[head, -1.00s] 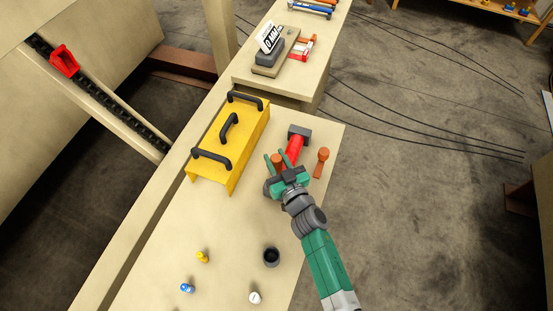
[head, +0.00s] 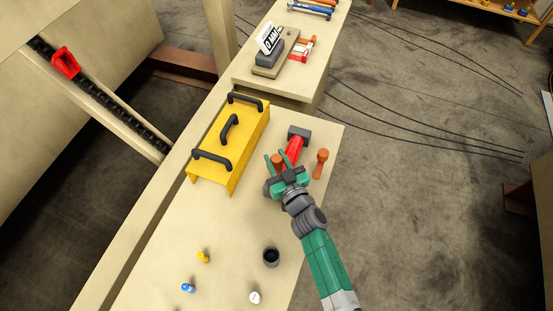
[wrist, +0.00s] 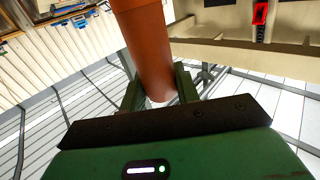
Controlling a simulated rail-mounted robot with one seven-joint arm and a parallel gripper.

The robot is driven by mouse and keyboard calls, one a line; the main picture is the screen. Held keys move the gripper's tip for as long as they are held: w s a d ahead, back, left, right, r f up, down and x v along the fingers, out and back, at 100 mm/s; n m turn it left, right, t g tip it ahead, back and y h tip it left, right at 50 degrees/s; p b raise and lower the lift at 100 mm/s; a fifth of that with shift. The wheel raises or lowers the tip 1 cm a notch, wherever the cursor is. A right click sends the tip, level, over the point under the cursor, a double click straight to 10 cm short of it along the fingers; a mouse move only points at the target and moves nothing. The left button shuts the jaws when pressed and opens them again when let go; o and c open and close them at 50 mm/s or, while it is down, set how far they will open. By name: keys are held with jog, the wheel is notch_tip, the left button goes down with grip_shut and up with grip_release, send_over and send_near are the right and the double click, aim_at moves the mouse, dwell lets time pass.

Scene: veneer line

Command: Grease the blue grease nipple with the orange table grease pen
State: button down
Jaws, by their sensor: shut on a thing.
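My gripper (head: 276,161) is over the far right of the bench, with its fingers shut on an orange-brown grease pen (wrist: 147,45). In the wrist view the pen is a thick cylinder between the green fingers; in the head view only a small part of it (head: 277,159) shows. A second orange-brown pen-like thing (head: 322,162) is just right of my gripper. The blue grease nipple (head: 187,287) is on the near left of the bench, well away from the pen. A yellow nipple (head: 203,257) and a white one (head: 255,297) are near it.
A yellow cover with black handles (head: 236,140) stands left of my gripper. A red thing with a grey block (head: 294,147) is just behind it. A dark round cup (head: 271,257) stands near the nipples. The bench (head: 225,220) between is clear.

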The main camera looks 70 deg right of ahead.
jog(key=shift+f+b, duration=0.35)
jog(key=shift+f, duration=0.05)
jog(key=shift+r+p, duration=0.55)
dwell(0.5)
